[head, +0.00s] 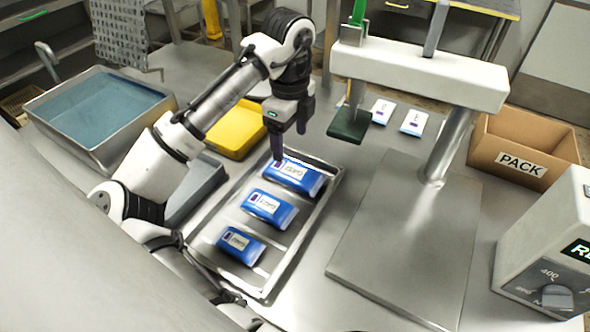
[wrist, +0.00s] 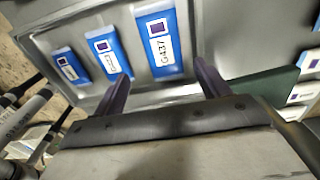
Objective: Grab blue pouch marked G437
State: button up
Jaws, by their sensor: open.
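The blue pouch marked G437 (wrist: 161,45) lies in the metal tray, with its white label readable in the wrist view. In the head view this appears to be the farthest pouch (head: 297,179) of the row, nearest my gripper. My gripper (head: 290,157) is open and empty, above the tray's far end. In the wrist view its two fingers (wrist: 163,88) stand apart, with the G437 pouch beyond and between them. Two other blue pouches, a middle one (head: 268,208) and a near one (head: 240,245), lie in the same tray; I cannot read their labels surely.
The metal tray (head: 272,284) sits beside a grey press plate (head: 385,290).

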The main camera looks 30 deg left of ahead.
send_over(293, 170)
jog(key=f, duration=0.4)
jog(key=shift+s+a+f, duration=0.1)
jog(key=shift+s+f, duration=0.1)
jog(key=shift+f, duration=0.2)
jog(key=shift+w+f+p, duration=0.2)
jog(key=shift+f+p, duration=0.7)
jog(key=shift+f, duration=1.85)
jog(key=shift+c, duration=0.2)
jog(key=c, duration=0.8)
jog(key=shift+r, duration=0.15)
